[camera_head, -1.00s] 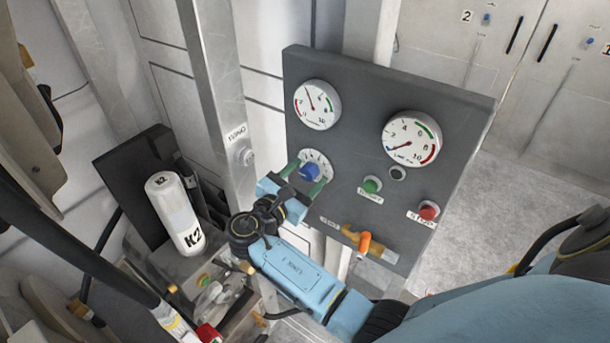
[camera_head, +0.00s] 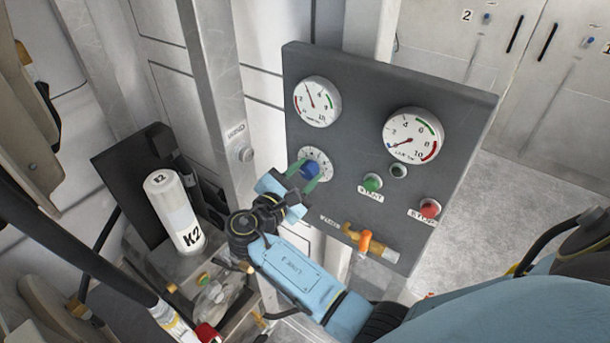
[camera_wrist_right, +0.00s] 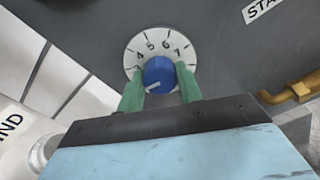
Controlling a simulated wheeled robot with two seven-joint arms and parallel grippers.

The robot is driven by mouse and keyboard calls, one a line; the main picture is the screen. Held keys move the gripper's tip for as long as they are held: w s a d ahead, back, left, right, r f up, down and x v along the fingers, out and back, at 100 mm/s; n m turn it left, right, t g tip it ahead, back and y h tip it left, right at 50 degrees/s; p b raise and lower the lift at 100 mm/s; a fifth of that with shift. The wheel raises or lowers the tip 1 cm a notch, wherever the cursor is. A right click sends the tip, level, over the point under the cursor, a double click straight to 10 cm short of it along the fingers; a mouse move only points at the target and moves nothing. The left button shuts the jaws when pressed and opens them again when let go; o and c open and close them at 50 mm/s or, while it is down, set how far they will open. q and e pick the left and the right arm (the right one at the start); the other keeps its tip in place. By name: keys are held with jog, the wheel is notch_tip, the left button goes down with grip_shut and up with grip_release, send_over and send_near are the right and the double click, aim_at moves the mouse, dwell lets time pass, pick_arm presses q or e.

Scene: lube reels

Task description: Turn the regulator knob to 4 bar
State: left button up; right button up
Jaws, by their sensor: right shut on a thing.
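The blue regulator knob (camera_head: 311,169) sits on a white numbered dial (camera_head: 322,159) on the dark grey panel. My right gripper (camera_head: 305,174) is at the knob, with its green fingers on either side and shut on it. In the right wrist view, the knob (camera_wrist_right: 159,72) is between the fingers of my right gripper (camera_wrist_right: 160,86). Its white mark points to the lower left, below the 4 on the dial (camera_wrist_right: 150,45); 5, 6 and 7 also show. The lower dial is hidden by the gripper. My left gripper is not in view.
Two gauges, a left one (camera_head: 317,102) and a right one (camera_head: 413,135), sit above. The right needle points low left. A green start button (camera_head: 372,182), red stop button (camera_head: 430,208) and orange-handled valve (camera_head: 366,241) are nearby. A K2 cylinder (camera_head: 174,213) stands left.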

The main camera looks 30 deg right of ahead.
jog(key=m+b, duration=0.2)
jog(key=m, duration=0.3)
jog(key=shift+f+m+b, duration=0.15)
jog(key=shift+m+b, duration=0.15)
jog(key=shift+b, duration=0.1)
jog(key=m+b, duration=0.3)
jog(key=m, duration=0.1)
jog(key=shift+m+b, duration=0.75)
jog(key=shift+m, duration=0.25)
jog(key=o, duration=1)
jog(key=shift+a, duration=0.1)
jog(key=b+v, duration=0.1)
jog(key=v, duration=1.2)
jog(key=shift+s+a, duration=0.1)
jog(key=shift+a, duration=0.05)
